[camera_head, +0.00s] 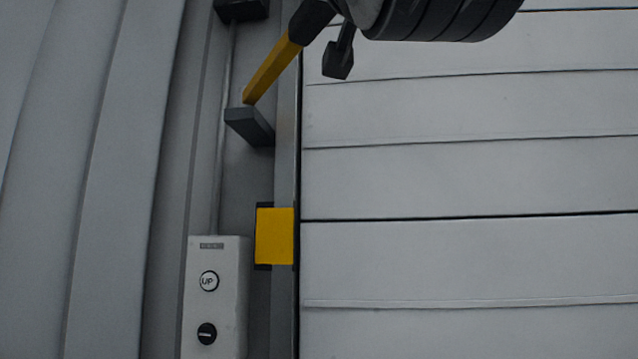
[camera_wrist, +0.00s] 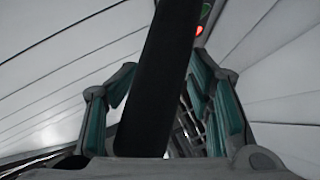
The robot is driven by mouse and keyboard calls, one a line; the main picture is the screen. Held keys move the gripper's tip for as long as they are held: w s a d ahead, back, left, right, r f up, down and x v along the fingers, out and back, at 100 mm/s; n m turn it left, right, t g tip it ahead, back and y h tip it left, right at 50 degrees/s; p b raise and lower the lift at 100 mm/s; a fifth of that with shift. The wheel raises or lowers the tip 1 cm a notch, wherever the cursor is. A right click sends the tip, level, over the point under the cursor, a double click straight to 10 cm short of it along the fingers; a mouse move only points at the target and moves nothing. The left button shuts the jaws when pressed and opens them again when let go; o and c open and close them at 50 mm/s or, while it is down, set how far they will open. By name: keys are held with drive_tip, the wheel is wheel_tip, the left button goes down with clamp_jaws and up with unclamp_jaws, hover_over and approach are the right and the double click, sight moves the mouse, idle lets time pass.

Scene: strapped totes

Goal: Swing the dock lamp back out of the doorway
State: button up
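In the head view the dock lamp hangs at the top: a yellow arm (camera_head: 272,70) rises right from a grey wall bracket (camera_head: 250,126) to a dark joint. The dark ribbed lamp head (camera_head: 440,18) sits in front of the white slatted door (camera_head: 470,180), cut off by the top edge. A short black handle (camera_head: 340,58) hangs below it. My gripper does not show there. In the wrist view my gripper (camera_wrist: 163,68) has its teal-padded fingers apart on either side of a thick dark bar (camera_wrist: 160,85), with gaps showing at both pads. The bar may be the lamp's handle.
A grey control box (camera_head: 216,300) with an UP button is on the left wall, beside a yellow block (camera_head: 275,236) on the door frame. A signal light (camera_wrist: 199,30) glows red in the wrist view, with a dim green lens above it.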

drive_tip(key=shift+s+a+r, duration=0.15)
drive_tip(key=shift+s+a, duration=0.05)
drive_tip(key=shift+s, duration=0.1)
drive_tip(key=shift+s+d+f+b, duration=0.1)
drive_tip(key=shift+s+f+b, duration=0.3)
drive_tip(key=shift+b, duration=0.15)
drive_tip(key=shift+s+d+f+b, duration=0.35)
drive_tip(key=shift+f+b, duration=0.2)
drive_tip(key=shift+b, duration=0.1)
drive_tip(key=shift+s+d+f+b, duration=0.25)
drive_tip(key=shift+s+f+b, duration=0.1)
drive_tip(key=shift+f+b, duration=0.25)
drive_tip(key=shift+s+d+f+b, duration=0.35)
drive_tip(key=shift+f+b, duration=0.15)
drive_tip(key=shift+b, duration=0.15)
drive_tip(key=d+b+v, duration=0.2)
drive_tip(key=b+v, duration=0.7)
drive_tip(key=v, duration=0.1)
drive_tip(key=shift+d, duration=0.2)
drive_tip(key=shift+f, duration=0.1)
drive_tip(key=shift+b, duration=0.3)
drive_tip(key=v, duration=1.2)
